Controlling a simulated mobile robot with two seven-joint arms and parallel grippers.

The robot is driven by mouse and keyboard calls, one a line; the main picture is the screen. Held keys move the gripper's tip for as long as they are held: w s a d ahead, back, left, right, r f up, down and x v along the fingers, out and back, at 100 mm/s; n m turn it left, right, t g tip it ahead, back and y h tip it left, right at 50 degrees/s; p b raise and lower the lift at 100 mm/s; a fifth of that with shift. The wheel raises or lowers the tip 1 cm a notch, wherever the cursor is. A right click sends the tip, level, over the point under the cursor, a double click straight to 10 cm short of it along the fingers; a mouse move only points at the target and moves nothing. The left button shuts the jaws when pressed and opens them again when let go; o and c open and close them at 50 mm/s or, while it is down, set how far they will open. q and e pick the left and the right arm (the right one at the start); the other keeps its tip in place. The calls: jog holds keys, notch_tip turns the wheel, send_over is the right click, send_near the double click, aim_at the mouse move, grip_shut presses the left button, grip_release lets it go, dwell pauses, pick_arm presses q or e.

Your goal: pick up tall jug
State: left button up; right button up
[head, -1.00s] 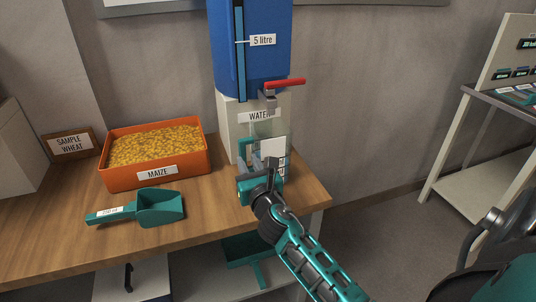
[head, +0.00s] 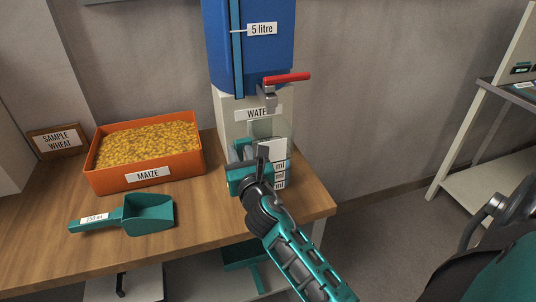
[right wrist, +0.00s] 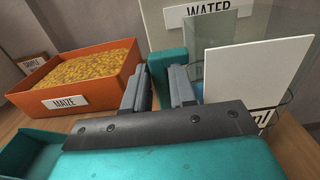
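The tall jug (head: 281,132) is clear, with a white label panel and "ml" marks. It stands on the bench under the water tank's tap. In the right wrist view the jug (right wrist: 225,62) is at the right, its label panel facing me. My right gripper (head: 249,154) is at the jug's left front and hides part of it. In the right wrist view its two fingers (right wrist: 160,90) are apart, with a gap between them. A teal upright piece (right wrist: 163,66) shows just beyond the fingers; I cannot tell whether it is the jug's handle. My left gripper is not in view.
The blue water tank (head: 265,60) with a red tap lever (head: 287,77) is above the jug. An orange maize tray (head: 188,168) and a teal scoop (head: 148,214) lie to the left on the wooden bench (head: 50,225). The bench's right end is close to the jug.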

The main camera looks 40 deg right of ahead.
jog(key=shift+w, duration=0.15)
jog(key=shift+c, duration=0.3)
grip_shut()
dwell(1.1)
jog(key=shift+r, duration=0.15)
